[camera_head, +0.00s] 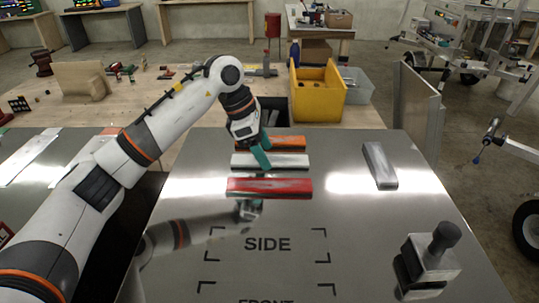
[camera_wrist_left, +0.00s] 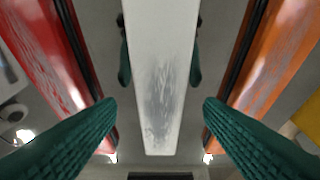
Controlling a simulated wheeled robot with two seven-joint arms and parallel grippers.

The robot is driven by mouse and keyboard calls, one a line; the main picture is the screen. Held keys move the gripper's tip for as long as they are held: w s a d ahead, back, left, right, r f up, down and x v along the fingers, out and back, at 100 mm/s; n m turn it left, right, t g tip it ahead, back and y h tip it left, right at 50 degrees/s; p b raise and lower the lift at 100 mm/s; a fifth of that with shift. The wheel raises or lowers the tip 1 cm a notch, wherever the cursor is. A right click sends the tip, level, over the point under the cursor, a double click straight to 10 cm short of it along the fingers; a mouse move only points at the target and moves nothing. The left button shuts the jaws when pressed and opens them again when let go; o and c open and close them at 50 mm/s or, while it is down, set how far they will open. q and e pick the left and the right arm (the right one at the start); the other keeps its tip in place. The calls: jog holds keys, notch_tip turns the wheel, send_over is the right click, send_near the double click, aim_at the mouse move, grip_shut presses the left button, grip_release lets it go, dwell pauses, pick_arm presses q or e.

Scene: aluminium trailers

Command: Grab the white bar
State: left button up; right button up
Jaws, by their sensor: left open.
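The white bar (camera_head: 289,161) lies on the shiny metal table between an orange bar (camera_head: 285,142) behind it and a red bar (camera_head: 270,187) in front. My left gripper (camera_head: 262,153) points down over the left half of the white bar. In the left wrist view, the white bar (camera_wrist_left: 160,75) runs lengthwise between the two green fingers of my open left gripper (camera_wrist_left: 160,115). A gap shows on each side of the bar. The red bar (camera_wrist_left: 48,50) is on the left there and the orange bar (camera_wrist_left: 275,55) on the right. My right gripper is not in view.
A grey bar (camera_head: 379,165) lies to the right on the metal table (camera_head: 350,225). A metal block with a black knob (camera_head: 427,265) stands at the front right.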

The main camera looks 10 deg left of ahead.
pick_arm(q)
jog(key=shift+w+d+f, duration=0.1)
jog(key=shift+d+f, duration=0.15)
jog(key=shift+f, duration=0.3)
jog(key=c, duration=1.1)
